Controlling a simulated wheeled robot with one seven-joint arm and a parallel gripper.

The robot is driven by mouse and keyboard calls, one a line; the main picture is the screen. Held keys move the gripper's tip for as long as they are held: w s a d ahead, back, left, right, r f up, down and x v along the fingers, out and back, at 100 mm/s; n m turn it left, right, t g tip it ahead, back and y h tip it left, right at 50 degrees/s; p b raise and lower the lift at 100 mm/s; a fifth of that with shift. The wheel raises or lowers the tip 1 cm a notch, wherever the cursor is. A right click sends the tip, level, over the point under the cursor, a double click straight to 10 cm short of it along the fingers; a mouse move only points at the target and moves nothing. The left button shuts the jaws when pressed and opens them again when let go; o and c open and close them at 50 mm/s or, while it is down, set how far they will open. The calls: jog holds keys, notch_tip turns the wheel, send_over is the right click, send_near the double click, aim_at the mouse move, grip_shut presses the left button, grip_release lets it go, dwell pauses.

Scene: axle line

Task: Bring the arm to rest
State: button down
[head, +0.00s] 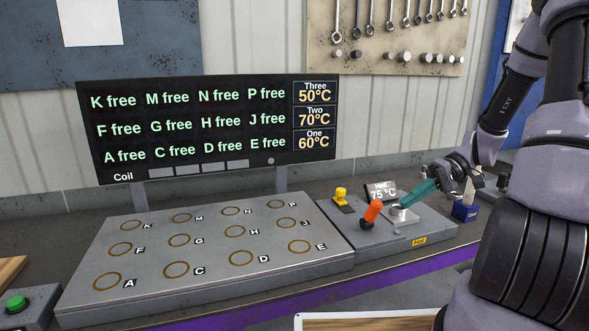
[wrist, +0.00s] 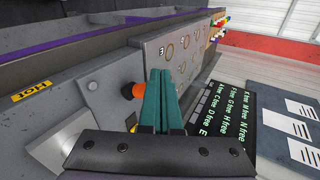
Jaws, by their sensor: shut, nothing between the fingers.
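My gripper (head: 408,199) has teal fingers that are closed together with nothing between them. In the head view it reaches in from the right, its tips low over a small silver fitting (head: 402,213) on the grey unit marked Hot. I cannot tell whether the tips touch the fitting. In the wrist view the shut fingers (wrist: 162,85) point toward the plate of rings, beside an orange-topped knob (wrist: 130,91). My arm bends down along the right side of the head view.
An orange-handled lever (head: 372,211) and a yellow knob (head: 341,194) stand left of the fingers. A plate with lettered rings (head: 209,255) lies left, empty. The board (head: 200,125) reads free throughout. A blue block (head: 465,211) sits right.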

jog(key=s+a+r+m+t+h, duration=0.2)
jog(key=s+r+m+t+h, duration=0.1)
jog(key=r, duration=0.9)
jog(key=s+a+r+m+t+h, duration=0.2)
jog(key=s+r+t+h, duration=0.4)
jog(key=r, duration=0.5)
jog(key=shift+s+a+r+m+t, duration=0.2)
jog(key=shift+s+r+m+t, duration=0.2)
jog(key=shift+s+m, duration=0.55)
